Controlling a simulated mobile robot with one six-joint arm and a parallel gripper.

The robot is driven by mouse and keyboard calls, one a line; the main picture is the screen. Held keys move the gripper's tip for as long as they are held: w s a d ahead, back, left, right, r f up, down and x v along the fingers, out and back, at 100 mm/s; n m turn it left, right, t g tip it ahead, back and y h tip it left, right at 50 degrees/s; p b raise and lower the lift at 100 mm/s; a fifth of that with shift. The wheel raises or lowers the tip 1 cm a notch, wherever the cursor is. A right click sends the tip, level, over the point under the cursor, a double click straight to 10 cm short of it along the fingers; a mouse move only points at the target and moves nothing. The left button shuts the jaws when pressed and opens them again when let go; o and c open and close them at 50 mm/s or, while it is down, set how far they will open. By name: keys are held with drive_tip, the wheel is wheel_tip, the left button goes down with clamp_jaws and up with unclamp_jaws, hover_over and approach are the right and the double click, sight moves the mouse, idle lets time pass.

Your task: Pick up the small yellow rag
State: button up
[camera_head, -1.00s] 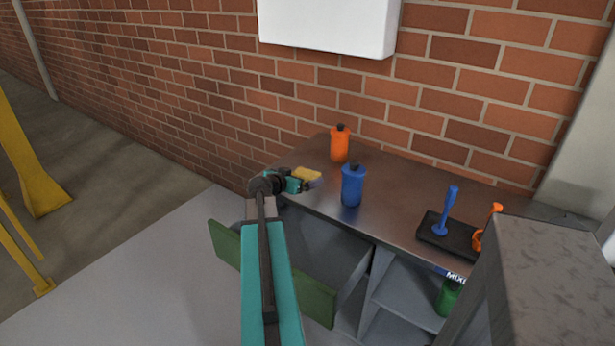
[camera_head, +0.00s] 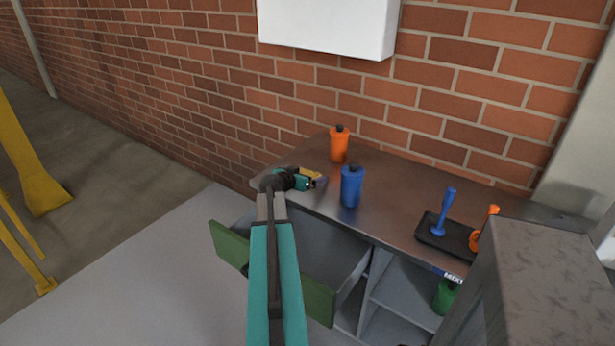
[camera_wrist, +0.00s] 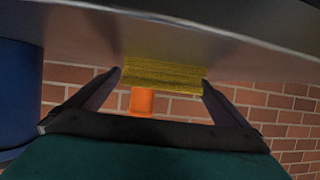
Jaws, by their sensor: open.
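The small yellow rag (camera_head: 311,173) lies on the left end of the metal worktop (camera_head: 385,195), partly hidden behind my gripper (camera_head: 318,183) in the head view. In the wrist view the yellow rag (camera_wrist: 165,75) shows as a flat, ribbed yellow strip between and just beyond the fingertips. My gripper (camera_wrist: 162,84) is open, with one finger toward each end of the rag. I cannot tell whether the fingers touch it.
A blue bottle (camera_head: 351,187) stands close to the right of my gripper. An orange bottle (camera_head: 339,146) stands behind, by the brick wall. A black stand (camera_head: 433,237) with blue and orange handled tools is further right.

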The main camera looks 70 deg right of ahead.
sight(307, 174)
idle(0.4)
drive_tip(key=c, duration=1.1)
drive_tip(key=shift+r, duration=0.1)
drive_tip(key=shift+r+b, duration=0.5)
drive_tip(key=shift+r, duration=0.9)
drive_tip(key=shift+a+r, duration=0.25)
drive_tip(key=a, duration=0.3)
drive_tip(key=s+a+b, duration=0.1)
drive_tip(key=a, duration=0.2)
drive_tip(key=s+a+r+b, duration=0.1)
drive_tip(key=a, duration=0.3)
drive_tip(key=shift+a+r, duration=0.15)
drive_tip(key=a+p, duration=0.1)
drive_tip(key=p, duration=0.4)
drive_tip(key=shift+s+a+r+p, duration=0.2)
drive_tip(key=shift+a+p, duration=0.1)
drive_tip(key=shift+a, duration=0.1)
drive_tip(key=shift+a+p, duration=0.1)
drive_tip(key=shift+p, duration=0.8)
